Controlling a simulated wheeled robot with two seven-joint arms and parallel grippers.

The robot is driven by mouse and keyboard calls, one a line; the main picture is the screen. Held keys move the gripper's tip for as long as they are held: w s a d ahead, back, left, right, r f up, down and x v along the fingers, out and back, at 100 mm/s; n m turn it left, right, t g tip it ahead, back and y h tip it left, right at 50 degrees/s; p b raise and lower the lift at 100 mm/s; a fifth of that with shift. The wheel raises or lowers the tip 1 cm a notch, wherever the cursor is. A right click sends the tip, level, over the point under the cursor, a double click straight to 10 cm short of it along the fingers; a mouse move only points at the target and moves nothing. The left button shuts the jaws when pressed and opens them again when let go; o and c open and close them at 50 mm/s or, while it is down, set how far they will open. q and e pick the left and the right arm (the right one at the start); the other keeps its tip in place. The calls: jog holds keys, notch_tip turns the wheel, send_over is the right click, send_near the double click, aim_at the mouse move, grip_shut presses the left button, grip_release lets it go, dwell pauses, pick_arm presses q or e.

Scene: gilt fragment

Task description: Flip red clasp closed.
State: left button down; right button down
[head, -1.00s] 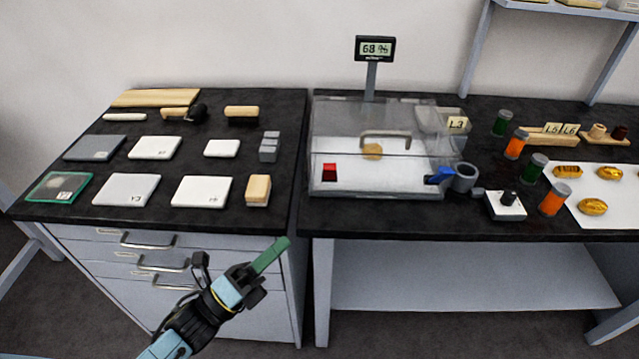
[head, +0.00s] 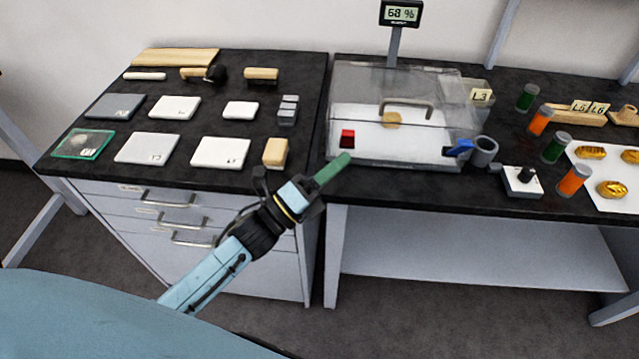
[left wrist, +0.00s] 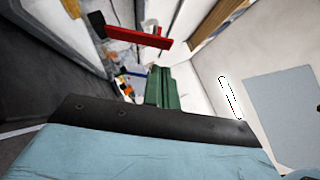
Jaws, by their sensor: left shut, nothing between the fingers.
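The red clasp (head: 347,139) is at the front left of a clear box (head: 425,110) on the right bench. In the left wrist view, a red bar (left wrist: 140,38), apparently this clasp, stands out beyond the fingertips. My left gripper (head: 345,158), with green fingers, is shut and empty just below and in front of the red clasp. Its green fingers also show in the left wrist view (left wrist: 162,88). I cannot tell whether they touch the clasp. A blue clasp (head: 460,148) sticks out at the box's front right. My right gripper is not in view.
Inside the box lies a tan piece (head: 391,119); a handle (head: 406,104) is on its lid. A grey cup (head: 484,152) and black-knobbed block (head: 522,181) stand to its right. The left bench holds several flat pads and a wooden block (head: 275,152).

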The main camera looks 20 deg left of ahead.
pick_arm(q)
jog(key=shift+w+a+r, duration=0.25)
jog(key=shift+w+r, duration=0.4)
jog(key=shift+w, duration=0.2)
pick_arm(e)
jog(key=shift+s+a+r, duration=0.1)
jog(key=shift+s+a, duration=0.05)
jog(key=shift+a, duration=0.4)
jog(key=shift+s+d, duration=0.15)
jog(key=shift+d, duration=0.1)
